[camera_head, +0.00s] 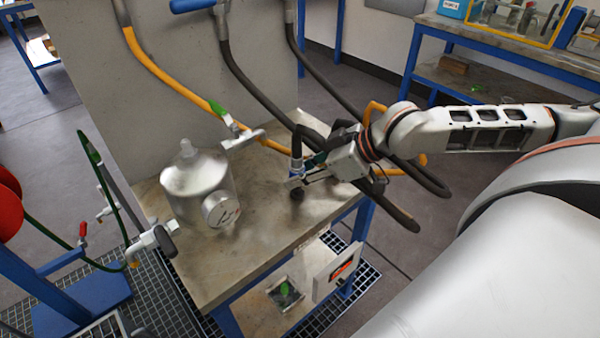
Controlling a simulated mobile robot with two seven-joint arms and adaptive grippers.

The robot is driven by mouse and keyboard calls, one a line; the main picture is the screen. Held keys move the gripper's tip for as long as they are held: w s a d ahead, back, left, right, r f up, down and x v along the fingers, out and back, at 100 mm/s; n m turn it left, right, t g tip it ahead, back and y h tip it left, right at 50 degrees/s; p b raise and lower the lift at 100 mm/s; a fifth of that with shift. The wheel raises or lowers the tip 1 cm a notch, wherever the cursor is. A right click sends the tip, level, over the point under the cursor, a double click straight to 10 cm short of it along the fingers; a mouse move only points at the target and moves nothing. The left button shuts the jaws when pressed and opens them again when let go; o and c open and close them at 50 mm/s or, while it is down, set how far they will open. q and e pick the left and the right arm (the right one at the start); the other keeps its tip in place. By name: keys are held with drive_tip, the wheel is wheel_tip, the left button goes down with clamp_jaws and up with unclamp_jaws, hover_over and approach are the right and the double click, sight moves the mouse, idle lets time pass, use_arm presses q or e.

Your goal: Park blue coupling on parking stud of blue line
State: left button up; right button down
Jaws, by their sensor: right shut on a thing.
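My right gripper (305,180) comes in from the right over the right part of the bench. It is shut on a small dark upright part with a blue band, which looks like the blue coupling (296,167). The fingers partly cover it. A dark round knob (297,194) shows just below the fingers; I cannot tell whether it is a parking stud or touches the coupling. A blue handle (192,5) is at the top of the wall panel. No parking stud can be made out clearly. My left gripper is not in view.
A glossy flanged vessel (197,180) stands on the bench (225,268), left of the gripper. An orange hose (155,68) and dark hoses (242,75) hang in front of the panel and pass behind my right wrist. The bench front is clear.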

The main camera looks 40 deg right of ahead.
sight(297, 191)
drive_tip(key=shift+f, duration=0.35)
drive_tip(key=shift+f, duration=0.3)
drive_tip(key=shift+f, duration=0.7)
drive_tip(key=shift+f+b, duration=0.3)
drive_tip(key=shift+f, duration=0.05)
drive_tip(key=shift+f, duration=0.15)
drive_tip(key=c, duration=1.6)
unclamp_jaws()
